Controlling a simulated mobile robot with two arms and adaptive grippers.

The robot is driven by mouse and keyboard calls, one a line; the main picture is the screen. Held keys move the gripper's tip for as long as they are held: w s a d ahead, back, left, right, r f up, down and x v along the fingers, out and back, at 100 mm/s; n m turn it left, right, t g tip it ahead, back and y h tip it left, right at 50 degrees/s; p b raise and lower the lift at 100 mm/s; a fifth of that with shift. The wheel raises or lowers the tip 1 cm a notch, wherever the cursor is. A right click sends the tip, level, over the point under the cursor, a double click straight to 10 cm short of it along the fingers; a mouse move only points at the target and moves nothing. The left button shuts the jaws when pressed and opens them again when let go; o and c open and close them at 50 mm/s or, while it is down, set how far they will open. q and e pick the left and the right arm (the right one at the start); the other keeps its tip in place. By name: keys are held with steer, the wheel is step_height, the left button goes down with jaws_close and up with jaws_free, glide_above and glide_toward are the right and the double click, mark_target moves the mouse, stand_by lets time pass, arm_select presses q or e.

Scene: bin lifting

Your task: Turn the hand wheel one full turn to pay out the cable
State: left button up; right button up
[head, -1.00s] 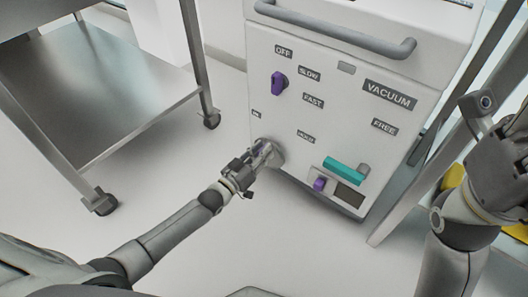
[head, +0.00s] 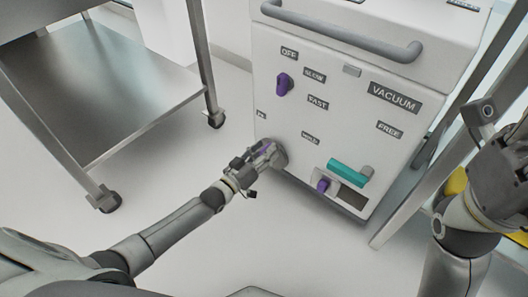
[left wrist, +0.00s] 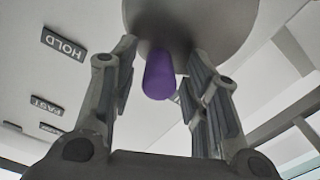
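The hand wheel (head: 279,156) is a round grey disc low on the left of the white machine's front. Its purple handle (left wrist: 158,76) sticks out toward the left wrist camera. My left gripper (head: 262,154) is at the wheel and partly covers it in the head view. In the left wrist view its two fingers (left wrist: 160,85) stand apart on either side of the purple handle, with gaps visible, so it is open around the handle. My right gripper (head: 508,165) is at the right edge, away from the wheel; its fingers are not clear. No cable is visible.
The machine's front (head: 345,125) has a purple knob (head: 284,84), a teal handle (head: 347,171), a lower purple knob (head: 322,186) and several labels. A grey bar (head: 340,33) crosses its top. A steel cart (head: 120,85) stands left. Floor between is clear.

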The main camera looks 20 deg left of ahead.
arm_select(q)
steer(key=v, duration=1.2)
stand_by(0.6)
